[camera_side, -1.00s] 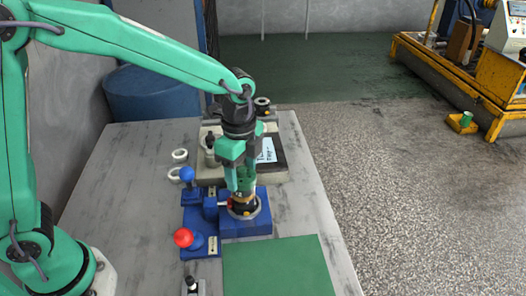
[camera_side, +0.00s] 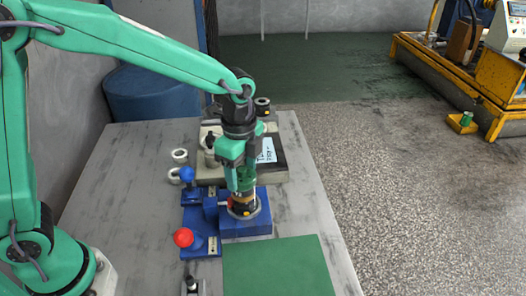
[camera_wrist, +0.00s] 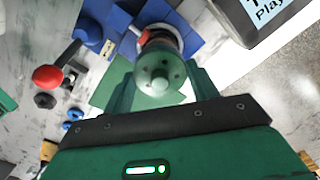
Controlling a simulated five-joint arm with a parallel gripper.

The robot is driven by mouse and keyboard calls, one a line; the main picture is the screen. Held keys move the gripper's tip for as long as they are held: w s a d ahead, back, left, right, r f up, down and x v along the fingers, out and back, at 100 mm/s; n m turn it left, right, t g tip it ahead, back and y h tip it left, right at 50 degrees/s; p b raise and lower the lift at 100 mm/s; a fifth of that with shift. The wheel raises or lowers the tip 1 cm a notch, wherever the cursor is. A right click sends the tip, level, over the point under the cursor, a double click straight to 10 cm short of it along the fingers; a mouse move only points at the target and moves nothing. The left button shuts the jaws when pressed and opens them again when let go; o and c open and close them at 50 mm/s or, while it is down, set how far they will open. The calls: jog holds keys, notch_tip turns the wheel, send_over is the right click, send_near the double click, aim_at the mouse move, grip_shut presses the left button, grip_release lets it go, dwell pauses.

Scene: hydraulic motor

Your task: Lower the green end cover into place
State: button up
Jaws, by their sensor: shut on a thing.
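The green end cover (camera_wrist: 160,70) is between the two fingers of my gripper (camera_wrist: 158,85) in the wrist view; its round face with a central boss and small holes points at the camera. In the side view my gripper (camera_side: 241,184) points straight down, shut on the cover, over the blue fixture block (camera_side: 259,222). The motor body (camera_side: 243,209), dark with a pale ring at its foot, stands upright in the block right below the cover. Whether the cover touches the body is hidden by the fingers.
A red knob (camera_side: 183,237) and a blue knob (camera_side: 187,174) rise from the fixture's left side. A green mat (camera_side: 278,266) in front is clear.

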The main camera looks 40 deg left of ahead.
jog(key=shift+f, duration=0.45)
dwell(0.3)
jog(key=o, duration=1.6)
jog(key=shift+r, duration=0.15)
jog(key=shift+r, duration=2.55)
